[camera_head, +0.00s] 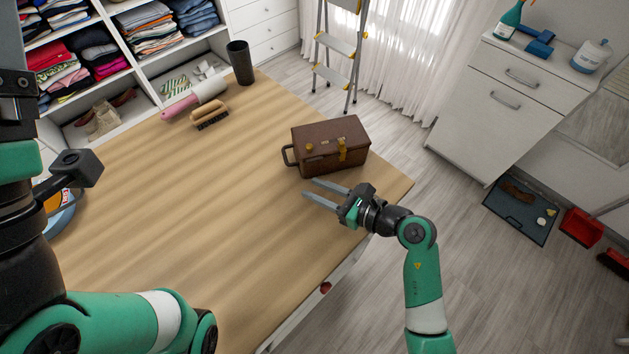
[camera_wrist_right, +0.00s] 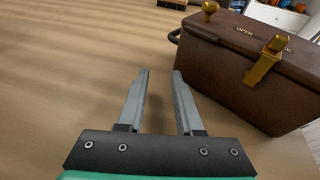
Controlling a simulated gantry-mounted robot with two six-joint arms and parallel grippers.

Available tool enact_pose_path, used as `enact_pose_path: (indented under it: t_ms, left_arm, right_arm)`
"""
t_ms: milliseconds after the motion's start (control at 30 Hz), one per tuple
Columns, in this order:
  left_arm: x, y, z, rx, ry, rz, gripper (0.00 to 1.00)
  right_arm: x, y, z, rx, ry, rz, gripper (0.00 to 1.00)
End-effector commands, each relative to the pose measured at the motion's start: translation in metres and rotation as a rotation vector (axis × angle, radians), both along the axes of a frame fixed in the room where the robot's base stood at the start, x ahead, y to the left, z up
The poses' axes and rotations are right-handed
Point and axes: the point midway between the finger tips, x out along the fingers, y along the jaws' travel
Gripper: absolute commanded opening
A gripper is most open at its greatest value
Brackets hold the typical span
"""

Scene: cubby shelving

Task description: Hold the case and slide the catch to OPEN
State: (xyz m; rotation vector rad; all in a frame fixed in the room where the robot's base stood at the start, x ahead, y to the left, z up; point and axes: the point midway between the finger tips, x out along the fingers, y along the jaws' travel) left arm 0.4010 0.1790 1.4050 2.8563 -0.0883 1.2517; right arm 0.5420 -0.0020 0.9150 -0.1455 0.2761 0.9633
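A brown leather-look case (camera_head: 328,150) stands upright and closed near the right edge of the wooden table. It has a dark handle (camera_head: 288,156) on its left end. In the right wrist view the case (camera_wrist_right: 235,75) is at upper right, with the word OPEN between the knob (camera_wrist_right: 209,9) and the catch (camera_wrist_right: 266,60). My right gripper (camera_head: 311,189) is open and empty in front of the case, apart from it. My left arm is at left; its fingers are not visible.
The wooden table (camera_head: 190,220) is clear in the middle. A brush (camera_head: 210,116), a lint roller (camera_head: 196,97) and a dark cup (camera_head: 240,62) stand or lie at its far end. Shelves and a stepladder (camera_head: 337,45) are behind.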

Motion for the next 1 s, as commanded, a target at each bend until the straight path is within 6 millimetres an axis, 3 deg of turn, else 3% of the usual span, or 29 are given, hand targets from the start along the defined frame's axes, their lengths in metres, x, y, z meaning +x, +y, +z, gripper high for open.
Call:
enact_pose_path:
  t_ms: [33, 167, 367, 933, 1000]
  left_arm:
    - [0.0, 0.0, 0.0, 0.0, 0.0, 0.0, 1.0]
    - [0.0, 0.0, 0.0, 0.0, 0.0, 0.0, 1.0]
    - [0.0001, 0.0, -0.0001, 0.0, 0.0, 0.0, 1.0]
    - [0.0001, 0.0, -0.0001, 0.0, 0.0, 0.0, 1.0]
    - [0.0, 0.0, 0.0, 0.0, 0.0, 0.0, 1.0]
  right_arm:
    - [0.0, 0.0, -0.0001, 0.0, 0.0, 0.0, 0.24]
    - [-0.0001, -0.0001, -0.0001, 0.0, 0.0, 0.0, 0.01]
    - [-0.0001, -0.0001, -0.0001, 0.0, 0.0, 0.0, 0.0]
    - [-0.0001, -0.0001, -0.0001, 0.0, 0.0, 0.0, 1.0]
    - [-0.0001, -0.0001, -0.0001, 0.0, 0.0, 0.0, 1.0]
